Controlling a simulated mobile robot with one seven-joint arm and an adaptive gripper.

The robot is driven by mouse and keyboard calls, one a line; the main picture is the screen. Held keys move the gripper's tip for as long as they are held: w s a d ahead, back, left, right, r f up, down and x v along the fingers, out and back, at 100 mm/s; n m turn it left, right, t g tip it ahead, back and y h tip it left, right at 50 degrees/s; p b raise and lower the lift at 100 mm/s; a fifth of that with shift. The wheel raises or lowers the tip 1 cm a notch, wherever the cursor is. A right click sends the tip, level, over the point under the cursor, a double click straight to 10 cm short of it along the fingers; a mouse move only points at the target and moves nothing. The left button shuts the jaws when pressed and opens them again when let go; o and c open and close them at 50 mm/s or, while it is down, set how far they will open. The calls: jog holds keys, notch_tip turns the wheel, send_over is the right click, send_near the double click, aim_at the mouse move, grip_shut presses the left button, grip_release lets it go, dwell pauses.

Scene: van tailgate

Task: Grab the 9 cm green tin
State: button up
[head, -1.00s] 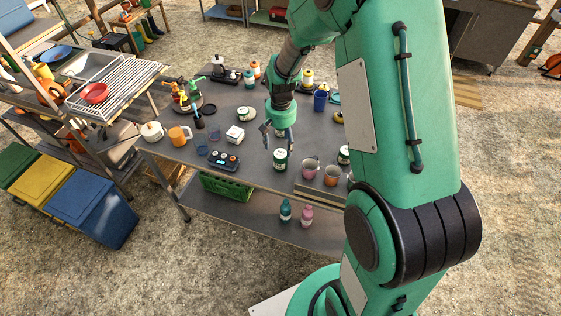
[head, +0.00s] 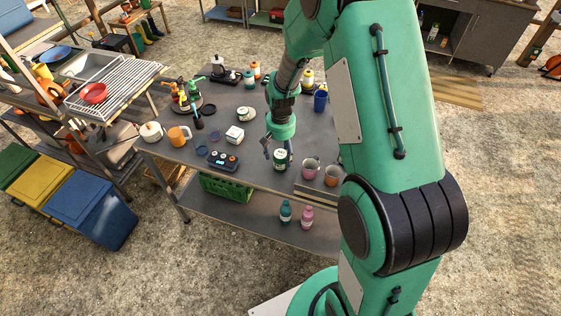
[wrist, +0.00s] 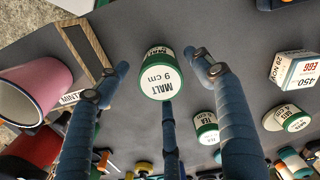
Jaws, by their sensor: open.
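The green-and-white tin marked "MALT 9 cm" (wrist: 160,80) stands near the front edge of the metal table. It also shows in the head view (head: 281,161), just beside and partly under my gripper (head: 277,147). In the wrist view my gripper (wrist: 156,63) is open, its fingers spread with the tin between them, apart from it on both sides. I cannot tell how far the tips are above the table. Another green-banded tin marked "TEA" (wrist: 205,128) stands off to the right in the wrist view.
A pink mug (head: 310,168) and an orange-brown mug (head: 332,176) stand right of the tin. The table's front edge (head: 248,183) is close. Bare tabletop shows left of the tin.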

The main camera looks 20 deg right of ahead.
jog(key=shift+f+b, duration=0.35)
jog(key=shift+f, duration=1.6)
jog(key=c, duration=1.4)
jog(key=shift+r+p, duration=0.95)
jog(key=shift+r, duration=4.1)
